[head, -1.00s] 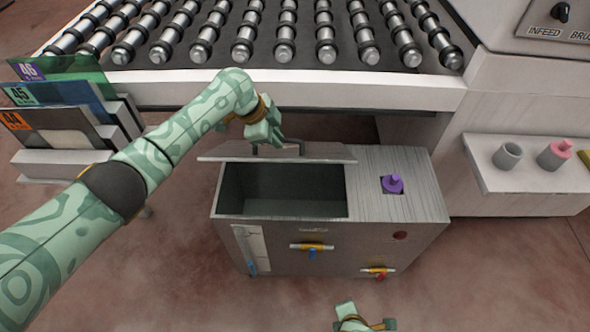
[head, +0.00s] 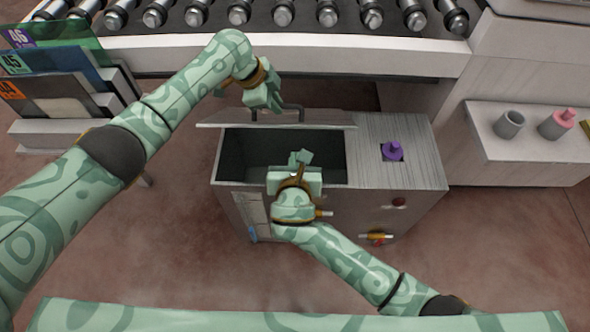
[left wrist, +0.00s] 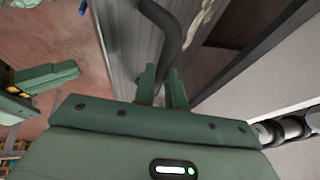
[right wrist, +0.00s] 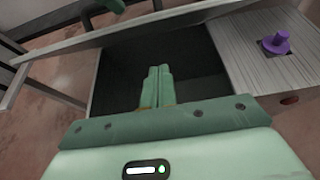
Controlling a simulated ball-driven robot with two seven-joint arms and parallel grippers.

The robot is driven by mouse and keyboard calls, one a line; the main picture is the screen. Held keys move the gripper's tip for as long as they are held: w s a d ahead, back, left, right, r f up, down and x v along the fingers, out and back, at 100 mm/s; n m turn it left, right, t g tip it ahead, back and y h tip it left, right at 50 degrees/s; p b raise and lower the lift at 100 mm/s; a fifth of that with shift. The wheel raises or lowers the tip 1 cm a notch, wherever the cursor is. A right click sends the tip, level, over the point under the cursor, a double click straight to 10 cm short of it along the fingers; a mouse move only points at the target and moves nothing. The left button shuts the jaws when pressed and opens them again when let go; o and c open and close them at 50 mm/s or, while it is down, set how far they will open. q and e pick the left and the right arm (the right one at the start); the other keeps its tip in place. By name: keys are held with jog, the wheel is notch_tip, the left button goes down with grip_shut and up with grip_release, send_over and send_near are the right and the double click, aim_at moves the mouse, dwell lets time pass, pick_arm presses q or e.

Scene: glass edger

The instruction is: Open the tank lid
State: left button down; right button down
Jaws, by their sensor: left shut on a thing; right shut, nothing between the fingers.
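The grey metal tank (head: 420,183) stands below the roller conveyor, its left compartment uncovered and dark inside. Its lid (head: 330,119) stands raised along the back edge of the opening; it also shows in the right wrist view (right wrist: 190,17). My left gripper (head: 274,103) is shut on the dark bent lid handle (head: 292,106), which runs between its fingers in the left wrist view (left wrist: 172,35). My right gripper (head: 300,160) is shut and empty over the front part of the opening. In the right wrist view its closed fingers (right wrist: 158,72) point into the opening.
A purple knob (head: 392,151) sits on the tank's right top. The roller conveyor (head: 300,60) runs behind and above. A rack with numbered panels (head: 60,85) is at left. A shelf (head: 530,150) with a grey cup and a pink-topped container is at right.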

pick_arm(q)
jog(key=shift+a+f, duration=0.2)
jog(key=shift+a, duration=0.1)
jog(key=shift+w, duration=0.1)
pick_arm(e)
jog(key=shift+w+r, duration=0.35)
jog(key=shift+w, duration=0.4)
jog(key=shift+w+r, duration=0.3)
jog(key=shift+w, duration=0.5)
jog(key=shift+w+r, duration=0.35)
jog(key=shift+w, duration=0.4)
